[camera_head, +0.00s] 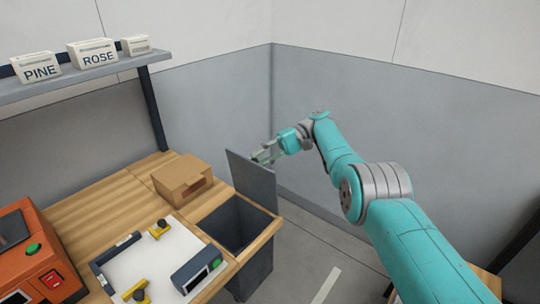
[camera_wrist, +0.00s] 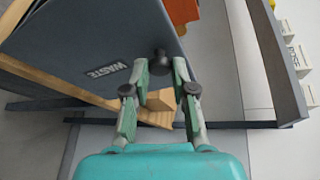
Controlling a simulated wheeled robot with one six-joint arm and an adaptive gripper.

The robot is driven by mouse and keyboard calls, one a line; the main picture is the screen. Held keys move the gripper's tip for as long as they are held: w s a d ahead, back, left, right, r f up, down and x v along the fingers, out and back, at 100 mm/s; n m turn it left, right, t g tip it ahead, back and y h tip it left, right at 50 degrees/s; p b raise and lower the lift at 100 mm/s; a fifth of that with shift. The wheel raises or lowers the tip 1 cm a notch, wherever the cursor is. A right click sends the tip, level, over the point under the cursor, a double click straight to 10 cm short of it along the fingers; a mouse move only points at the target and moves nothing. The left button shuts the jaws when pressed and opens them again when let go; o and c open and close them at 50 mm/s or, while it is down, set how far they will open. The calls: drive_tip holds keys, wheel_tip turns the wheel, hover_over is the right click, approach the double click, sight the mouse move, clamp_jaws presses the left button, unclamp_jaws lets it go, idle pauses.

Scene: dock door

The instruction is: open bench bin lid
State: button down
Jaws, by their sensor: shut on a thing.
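The dark grey bench bin lid (camera_head: 250,182) stands nearly upright at the back edge of the open bin (camera_head: 240,222). The bin's dark inside shows from above. In the wrist view the lid (camera_wrist: 92,38) carries a white WASTE label (camera_wrist: 107,70) and a dark round knob (camera_wrist: 160,60) near its edge. My gripper (camera_wrist: 161,74) is shut on this knob, with one finger on each side. In the head view my gripper (camera_head: 259,156) is at the lid's upper part, on its right side.
On the wooden bench (camera_head: 95,207) are a cardboard box (camera_head: 182,180), a white board with yellow clamps (camera_head: 155,262) and an orange machine (camera_head: 38,255). A shelf (camera_head: 85,76) above holds boxes marked PINE and ROSE. Grey walls stand behind; open floor lies right of the bench.

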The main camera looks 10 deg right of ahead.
drive_tip(key=shift+w+d, duration=0.15)
idle(0.3)
drive_tip(key=c, duration=0.9)
unclamp_jaws()
drive_tip(key=shift+c, duration=0.2)
